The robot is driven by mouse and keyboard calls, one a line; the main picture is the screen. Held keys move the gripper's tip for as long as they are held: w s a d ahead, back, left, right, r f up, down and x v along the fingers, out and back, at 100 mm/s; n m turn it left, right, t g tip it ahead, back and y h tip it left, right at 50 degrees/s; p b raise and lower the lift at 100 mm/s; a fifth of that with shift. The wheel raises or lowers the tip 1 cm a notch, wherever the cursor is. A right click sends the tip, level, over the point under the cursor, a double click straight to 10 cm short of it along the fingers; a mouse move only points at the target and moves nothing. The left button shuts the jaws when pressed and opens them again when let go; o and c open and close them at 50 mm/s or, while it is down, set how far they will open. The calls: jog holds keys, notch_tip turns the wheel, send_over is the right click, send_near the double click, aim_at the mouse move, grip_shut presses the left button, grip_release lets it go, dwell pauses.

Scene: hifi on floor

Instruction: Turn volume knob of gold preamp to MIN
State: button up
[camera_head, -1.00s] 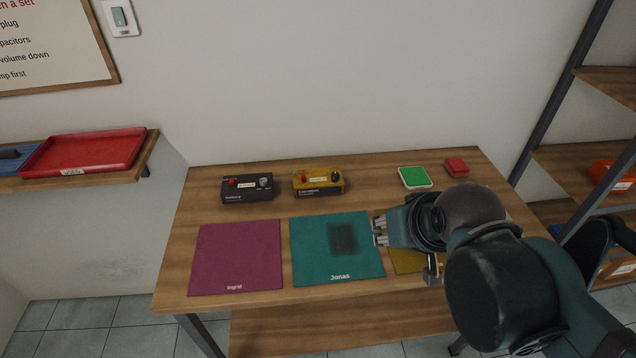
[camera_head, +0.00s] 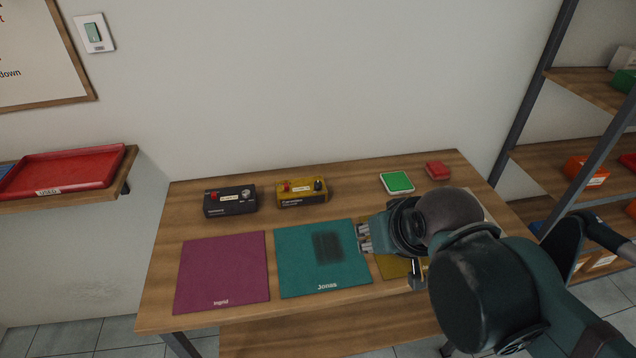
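The gold preamp (camera_head: 301,197) stands at the back middle of the wooden table. A red knob or switch (camera_head: 287,187) is at its left and a dark knob (camera_head: 319,185) at its right, with a pale label between them. Which way the knobs point is too small to tell. My gripper (camera_head: 362,237) is over the right edge of the teal mat, in front of and right of the preamp, well apart from it. Its fingers point left with a narrow gap between them and nothing visible held.
A black unit (camera_head: 231,203) stands left of the preamp. A purple mat (camera_head: 222,272) and a teal mat (camera_head: 300,281) lie in front. A green-topped item (camera_head: 397,182) and a red box (camera_head: 438,170) are at the back right. A shelf rack (camera_head: 560,150) stands right.

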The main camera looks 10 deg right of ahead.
jog(key=shift+w+r, duration=0.1)
jog(key=w+a+r+m+g+p, duration=0.1)
jog(key=w+r+m+g+p, duration=0.15)
jog(key=w, duration=0.75)
jog(key=w+a+r+m+g+p, duration=0.1)
jog(key=w+r+m+p, duration=0.2)
jog(key=w, duration=0.6)
jog(key=w+a+f+m+g+p, duration=0.1)
jog(key=w+f+m, duration=0.1)
jog(key=w, duration=0.4)
jog(key=w+a+f+m+g+p, duration=0.1)
jog(key=w+f+m+p, duration=0.1)
jog(key=w+f, duration=0.3)
jog(key=w+a+f+m+g+p, duration=0.1)
jog(key=w+a+f+m+p, duration=0.1)
jog(key=w, duration=0.4)
jog(key=shift+w+f+m+g, duration=0.2)
jog(key=shift+f+m, duration=0.25)
jog(key=shift+f, duration=0.2)
jog(key=shift+w+f+m+g, duration=0.1)
jog(key=shift+w+f+m, duration=0.1)
jog(key=shift+f+m, duration=0.3)
jog(key=shift+f, duration=0.1)
jog(key=shift+f, duration=0.15)
